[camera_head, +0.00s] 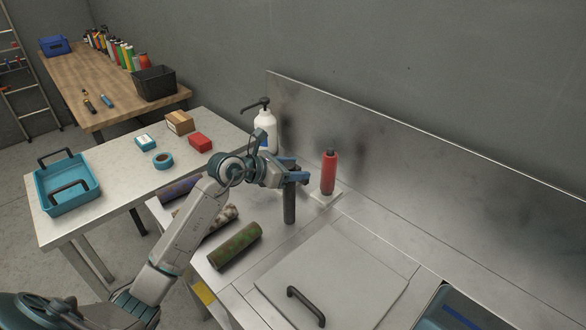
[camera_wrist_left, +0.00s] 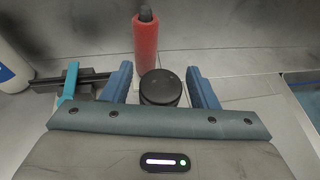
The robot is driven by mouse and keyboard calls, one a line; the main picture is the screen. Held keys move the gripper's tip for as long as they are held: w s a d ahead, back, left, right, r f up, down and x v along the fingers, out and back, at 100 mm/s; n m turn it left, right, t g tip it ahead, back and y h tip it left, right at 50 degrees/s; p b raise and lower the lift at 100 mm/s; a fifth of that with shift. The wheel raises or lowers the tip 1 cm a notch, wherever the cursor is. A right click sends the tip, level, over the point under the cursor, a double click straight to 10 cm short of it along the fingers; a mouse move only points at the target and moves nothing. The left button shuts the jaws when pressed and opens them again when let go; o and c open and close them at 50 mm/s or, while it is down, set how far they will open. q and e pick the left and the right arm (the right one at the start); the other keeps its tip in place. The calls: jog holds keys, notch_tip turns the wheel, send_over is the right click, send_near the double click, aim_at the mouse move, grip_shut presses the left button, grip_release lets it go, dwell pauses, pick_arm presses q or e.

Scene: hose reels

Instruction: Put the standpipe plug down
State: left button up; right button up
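The standpipe plug, which I take to be a dark grey cylinder (camera_head: 289,206), is upright at the counter beneath my left gripper (camera_head: 291,172). Its round black top (camera_wrist_left: 161,86) shows between the two blue fingers in the left wrist view. Narrow gaps show between the top and both fingers, so the left gripper (camera_wrist_left: 160,84) looks open around it. The plug's lower end looks to be at the counter surface, but contact is hard to make out. My right gripper is not in view.
A red bottle (camera_head: 328,172) stands close behind the plug; a white pump bottle (camera_head: 265,130) is further left. A green patterned roll (camera_head: 235,246) and others lie left of the plug. A flat panel with a black handle (camera_head: 305,305) is in front. Bare counter lies between.

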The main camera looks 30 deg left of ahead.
pick_arm(q)
jog(key=shift+r, duration=0.15)
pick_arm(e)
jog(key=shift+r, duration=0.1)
pick_arm(q)
jog(key=shift+s+a+r, duration=0.1)
jog(key=shift+s+a, duration=0.15)
jog(key=shift+s, duration=0.1)
jog(key=b+v, duration=0.4)
jog(key=v, duration=0.7)
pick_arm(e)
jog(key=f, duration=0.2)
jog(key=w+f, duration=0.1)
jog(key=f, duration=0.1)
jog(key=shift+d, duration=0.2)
pick_arm(q)
jog(key=shift+d+r, duration=0.1)
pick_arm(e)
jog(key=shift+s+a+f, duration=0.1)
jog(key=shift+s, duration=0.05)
pick_arm(q)
jog(key=shift+s, duration=0.1)
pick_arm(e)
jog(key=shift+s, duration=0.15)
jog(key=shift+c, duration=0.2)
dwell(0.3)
